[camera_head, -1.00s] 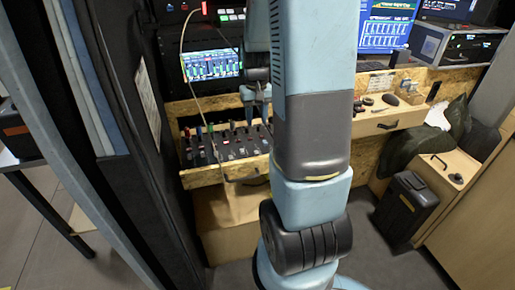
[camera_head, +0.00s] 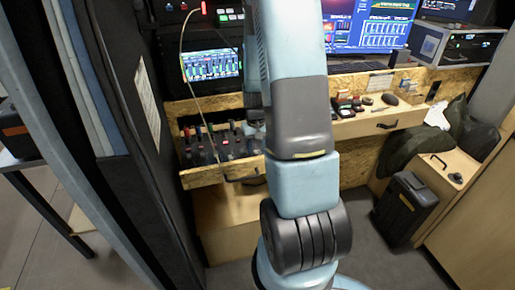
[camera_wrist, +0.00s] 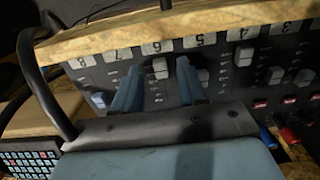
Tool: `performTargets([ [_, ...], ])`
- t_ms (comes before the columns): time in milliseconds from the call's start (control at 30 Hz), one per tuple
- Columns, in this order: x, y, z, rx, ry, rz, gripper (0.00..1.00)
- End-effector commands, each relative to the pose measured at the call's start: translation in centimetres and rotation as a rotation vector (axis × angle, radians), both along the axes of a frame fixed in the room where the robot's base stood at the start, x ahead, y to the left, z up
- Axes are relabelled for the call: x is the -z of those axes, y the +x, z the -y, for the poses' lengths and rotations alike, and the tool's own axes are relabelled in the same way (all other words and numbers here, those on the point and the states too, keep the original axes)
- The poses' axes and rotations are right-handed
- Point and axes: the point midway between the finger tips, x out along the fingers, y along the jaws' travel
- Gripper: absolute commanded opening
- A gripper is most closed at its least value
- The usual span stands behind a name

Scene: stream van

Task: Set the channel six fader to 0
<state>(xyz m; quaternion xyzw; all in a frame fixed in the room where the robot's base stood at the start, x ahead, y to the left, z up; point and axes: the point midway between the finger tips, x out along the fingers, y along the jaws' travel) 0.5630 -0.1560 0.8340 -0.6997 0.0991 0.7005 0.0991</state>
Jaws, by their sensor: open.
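The mixer panel (camera_head: 215,148) sits in a wooden console tray. In the wrist view its number labels look upside down, running 8 to 3 from left to right. The channel six fader cap (camera_wrist: 160,68) is pale and sits close under the "6" label (camera_wrist: 152,47). My gripper (camera_wrist: 160,72) is open, with one blue finger on each side of that cap; contact cannot be told. The slot below the cap is partly hidden by the fingers and gripper body. In the head view my arm hides most of my gripper.
Neighbouring fader caps stand close by, including one beside the right finger (camera_wrist: 202,75) and one at channel four (camera_wrist: 243,55). A wooden ledge (camera_wrist: 180,22) edges the panel, with a black cable (camera_wrist: 45,85) at left. Coloured knobs (camera_wrist: 285,132) stand at lower right.

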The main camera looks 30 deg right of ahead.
Motion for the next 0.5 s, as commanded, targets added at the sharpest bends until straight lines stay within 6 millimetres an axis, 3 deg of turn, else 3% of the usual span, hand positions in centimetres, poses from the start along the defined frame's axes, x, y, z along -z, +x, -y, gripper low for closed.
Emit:
performTargets([
  [400,0.61,0.03,-0.04,-0.001,0.000,0.001,0.41],
  [500,0.61,0.04,-0.05,-0.001,0.000,0.001,0.33],
])
